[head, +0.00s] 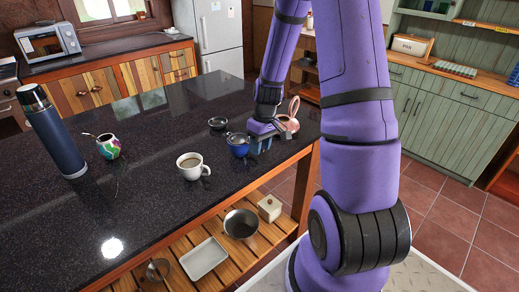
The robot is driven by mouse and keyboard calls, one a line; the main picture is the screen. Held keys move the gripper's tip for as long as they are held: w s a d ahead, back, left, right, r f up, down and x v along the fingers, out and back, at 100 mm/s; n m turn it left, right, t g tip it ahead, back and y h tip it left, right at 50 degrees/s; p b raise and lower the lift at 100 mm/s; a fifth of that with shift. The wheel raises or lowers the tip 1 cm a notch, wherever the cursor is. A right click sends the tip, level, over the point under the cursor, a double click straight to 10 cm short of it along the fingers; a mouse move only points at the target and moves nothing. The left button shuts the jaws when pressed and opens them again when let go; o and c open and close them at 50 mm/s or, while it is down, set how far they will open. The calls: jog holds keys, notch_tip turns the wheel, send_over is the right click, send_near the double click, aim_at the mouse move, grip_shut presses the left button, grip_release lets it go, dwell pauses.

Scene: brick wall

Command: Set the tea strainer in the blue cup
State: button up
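The blue cup (239,149) stands on the dark counter, near its right-hand end. A grey, metallic round piece (237,138), which looks like the tea strainer, sits at the cup's mouth. At this size I cannot tell how deep or level it sits. My gripper (258,132) is low over the counter, just right of the cup, with its fingers close to the cup's rim. I cannot make out whether the fingers are open or hold the strainer's handle.
A white mug (190,166) of brown drink stands left of the cup. A small dark bowl (218,122) is behind it. A blue object (261,145) and a pink pot (288,122) are close to my gripper. A colourful gourd (109,146) and flask (53,135) stand farther left.

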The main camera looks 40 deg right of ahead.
notch_tip(320, 180, up, 10)
jog(key=d, duration=0.1)
jog(key=shift+d+f, duration=0.25)
jog(key=shift+d, duration=0.15)
jog(key=shift+w, duration=0.1)
jog(key=s+a+r+t+h, duration=0.1)
jog(key=s+a+r, duration=0.35)
jog(key=r, duration=0.25)
jog(key=s+a+r+t+h, duration=0.1)
jog(key=s+a+r+t, duration=0.15)
jog(key=a+r, duration=0.45)
jog(key=s+a+r+t, duration=0.1)
jog(key=s+a+r, duration=0.1)
jog(key=s, duration=0.4)
jog(key=s+a+r+m+t, duration=0.1)
jog(key=s+a+r, duration=0.1)
jog(key=s+r, duration=0.3)
jog(key=shift+s+a+m, duration=0.3)
jog(key=shift+s, duration=0.55)
